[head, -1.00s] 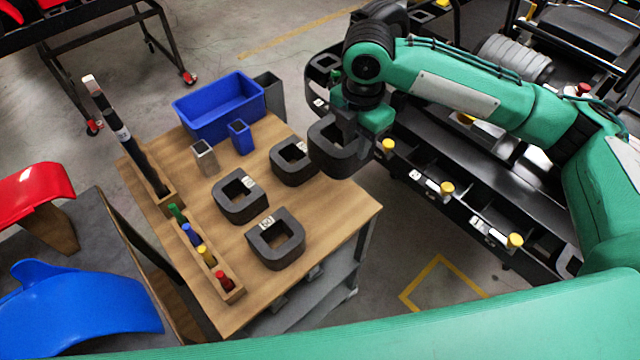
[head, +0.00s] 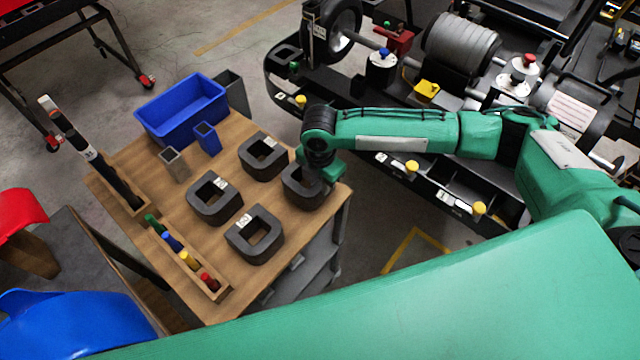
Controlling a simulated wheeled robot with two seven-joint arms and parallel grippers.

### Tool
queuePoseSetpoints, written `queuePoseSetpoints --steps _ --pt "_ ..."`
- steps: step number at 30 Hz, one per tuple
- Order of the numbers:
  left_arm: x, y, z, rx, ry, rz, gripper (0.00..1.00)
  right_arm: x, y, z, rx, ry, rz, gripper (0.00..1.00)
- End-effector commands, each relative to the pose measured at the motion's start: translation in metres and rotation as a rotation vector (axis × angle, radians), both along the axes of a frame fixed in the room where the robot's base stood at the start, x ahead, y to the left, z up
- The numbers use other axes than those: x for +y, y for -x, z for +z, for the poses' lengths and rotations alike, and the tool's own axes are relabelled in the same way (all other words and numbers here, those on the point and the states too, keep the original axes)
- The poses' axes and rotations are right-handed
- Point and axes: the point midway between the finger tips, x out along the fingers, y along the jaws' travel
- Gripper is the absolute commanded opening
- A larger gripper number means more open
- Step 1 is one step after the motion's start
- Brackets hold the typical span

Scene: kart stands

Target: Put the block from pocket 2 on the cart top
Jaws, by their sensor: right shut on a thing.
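My right gripper (head: 318,177) is shut on a dark grey block (head: 300,190) with a square opening. The block is at the right edge of the wooden cart top (head: 185,295), at or just above its surface; I cannot tell if it touches. Three similar dark blocks with white labels lie on the cart top: one at the back (head: 262,158), one on the left (head: 213,198) and one in front (head: 254,236). The held block is close beside the back one. The gripper's fingers are mostly hidden. My left gripper is not in view.
A blue bin (head: 182,110), a small blue cup (head: 207,138) and a grey cup (head: 174,164) stand at the back of the cart. A rack of coloured pegs (head: 190,262) lines its left side. The black kart stand (head: 460,185) with pockets and yellow knobs is at right.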

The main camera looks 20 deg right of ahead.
Motion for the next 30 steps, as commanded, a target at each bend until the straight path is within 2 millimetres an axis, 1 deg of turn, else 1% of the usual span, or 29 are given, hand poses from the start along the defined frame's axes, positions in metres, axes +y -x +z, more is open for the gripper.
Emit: queuePoseSetpoints --steps 1,3,5,15,16,18,19,26,30 --pt "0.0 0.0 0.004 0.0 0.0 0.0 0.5 0.001 0.001 -0.007 0.003 0.001 0.0 0.0" --pt "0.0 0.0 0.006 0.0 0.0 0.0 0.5 0.001 0.0 -0.016 0.001 -0.001 0.001 0.0" --pt "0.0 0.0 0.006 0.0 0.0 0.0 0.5 0.001 0.0 -0.02 0.0 0.0 0.001 0.0" --pt "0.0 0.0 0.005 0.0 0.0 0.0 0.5 0.001 0.0 -0.025 -0.001 -0.001 0.001 0.0" --pt "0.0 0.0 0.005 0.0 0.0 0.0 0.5 0.0 0.0 -0.025 0.001 0.001 0.001 0.28" --pt "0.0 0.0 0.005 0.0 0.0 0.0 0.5 0.0 0.0 -0.025 0.001 0.001 0.001 0.42" --pt "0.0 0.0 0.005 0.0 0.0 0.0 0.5 0.0 0.0 -0.025 0.001 0.001 0.001 0.46" --pt "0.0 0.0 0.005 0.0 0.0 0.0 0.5 0.0 0.0 -0.025 0.001 0.001 0.001 0.46" --pt "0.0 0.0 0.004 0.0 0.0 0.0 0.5 0.0 0.0 -0.019 -0.001 -0.001 0.001 0.46"
